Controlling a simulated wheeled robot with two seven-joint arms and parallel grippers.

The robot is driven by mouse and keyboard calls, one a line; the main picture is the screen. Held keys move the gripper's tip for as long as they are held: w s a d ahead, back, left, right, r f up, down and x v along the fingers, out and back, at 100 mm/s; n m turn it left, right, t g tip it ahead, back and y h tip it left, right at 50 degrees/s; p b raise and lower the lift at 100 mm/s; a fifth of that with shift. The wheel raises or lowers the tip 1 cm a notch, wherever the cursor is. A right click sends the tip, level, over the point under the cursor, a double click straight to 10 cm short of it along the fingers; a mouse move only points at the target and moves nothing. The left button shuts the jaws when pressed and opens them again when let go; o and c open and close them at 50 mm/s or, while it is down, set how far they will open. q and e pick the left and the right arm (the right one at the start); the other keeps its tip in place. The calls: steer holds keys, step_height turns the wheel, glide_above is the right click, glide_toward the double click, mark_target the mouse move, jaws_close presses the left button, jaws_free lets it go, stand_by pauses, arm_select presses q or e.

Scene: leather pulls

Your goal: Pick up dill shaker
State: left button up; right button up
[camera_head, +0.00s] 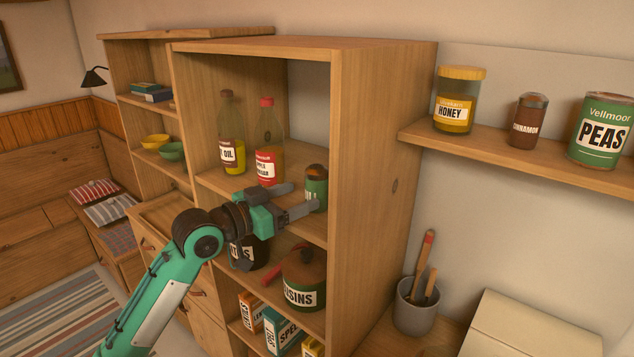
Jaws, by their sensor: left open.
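The dill shaker (317,187) is a small green jar with a dark top and an orange-brown band. It stands upright on the middle shelf of the wooden cabinet, near the right side wall. Its label is partly hidden by my gripper. My left gripper (302,199) reaches in from the left, with its fingers apart and pointing at the shaker. One finger overlaps the shaker's left edge in the picture; I cannot tell whether it touches. My right gripper is not in view.
An oil bottle (231,135) and a red-capped vinegar bottle (267,145) stand left of the shaker on the same shelf. Below are a raisins jar (304,278) and several boxes. A wall shelf (520,160) at right holds honey, cinnamon and peas.

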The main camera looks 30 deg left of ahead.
mark_target(307, 193)
arm_select(q)
steer(key=shift+w+d+r, duration=0.1)
steer(key=shift+w+r, duration=0.05)
steer(key=shift+w, duration=0.05)
steer(key=p+x, duration=0.1)
steer(key=x, duration=0.1)
steer(key=p+x, duration=0.1)
steer(key=p, duration=0.1)
steer(key=shift+w+d+r, duration=0.15)
steer(key=shift+w+d, duration=0.15)
steer(key=shift+d, duration=0.05)
steer(key=shift+w+d+p, duration=0.15)
steer(key=shift+w+p, duration=0.2)
steer(key=shift+w, duration=0.1)
steer(key=shift+f, duration=0.25)
steer(key=c, duration=1.1)
steer(key=shift+r, duration=0.1)
